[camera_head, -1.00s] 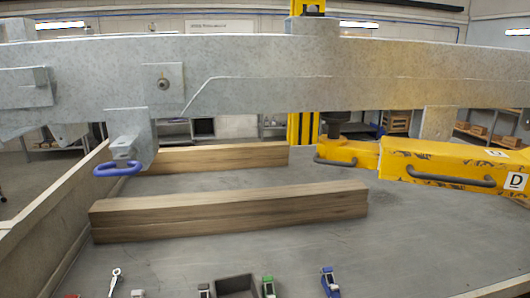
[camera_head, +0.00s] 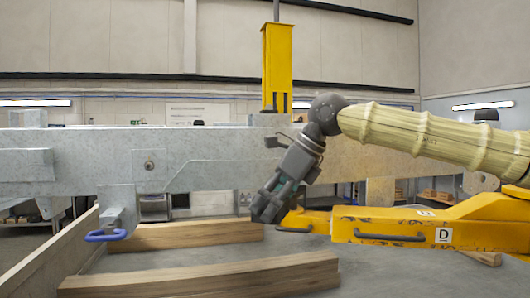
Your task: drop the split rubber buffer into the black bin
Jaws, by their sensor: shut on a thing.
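My gripper (camera_head: 266,204) reaches in from the right, pointing down and left in front of the grey metal beam. Its jaws are shut on a small dark piece (camera_head: 265,210), taken as the split rubber buffer. The dark piece and dark fingers are hard to tell apart, so the split does not show. The gripper is just left of the yellow frame's end, above the gap between the two timbers. The black bin is not in view now.
The grey beam (camera_head: 70,160) runs across the view behind my gripper. A yellow frame (camera_head: 440,228) labelled D lies at right. Wooden timbers (camera_head: 200,280) lie on the grey surface. A yellow post (camera_head: 277,65) rises above the beam.

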